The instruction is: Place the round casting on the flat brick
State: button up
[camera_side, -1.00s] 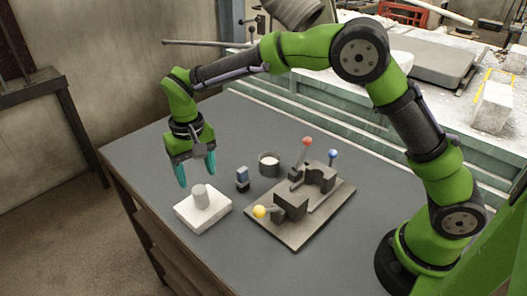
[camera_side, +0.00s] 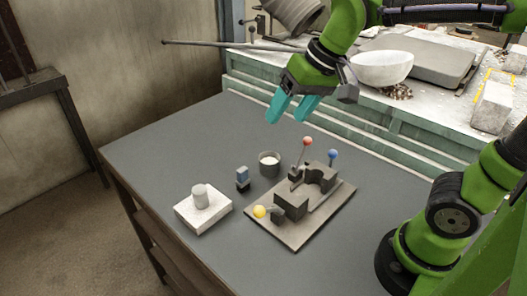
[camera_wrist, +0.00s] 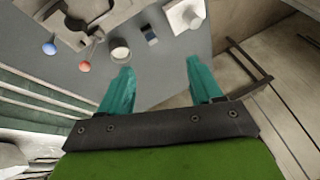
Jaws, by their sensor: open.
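The round casting (camera_side: 200,196), a small light grey cylinder, stands upright on the flat white brick (camera_side: 205,219) at the left of the table in the side view. In the wrist view the brick (camera_wrist: 181,20) is at the top, with the casting (camera_wrist: 192,18) on it. My gripper (camera_side: 289,111) is open and empty. It is high above the back edge of the table, up and to the right of the casting and well apart from it. Its teal fingers (camera_wrist: 163,85) show spread in the wrist view.
A grey cup (camera_side: 269,165) with pale contents and a small blue-and-black block (camera_side: 242,179) stand right of the brick. A plate with a dark fixture (camera_side: 297,228) and red, blue and yellow knobs lies farther right. A white bowl (camera_side: 381,69) sits behind. The front of the table is clear.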

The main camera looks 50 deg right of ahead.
jog(key=s+d+f+t, duration=0.2)
jog(key=s+d, duration=0.1)
jog(key=s, duration=0.4)
jog(key=shift+s+f+m, duration=0.3)
jog(key=shift+f+m, duration=0.1)
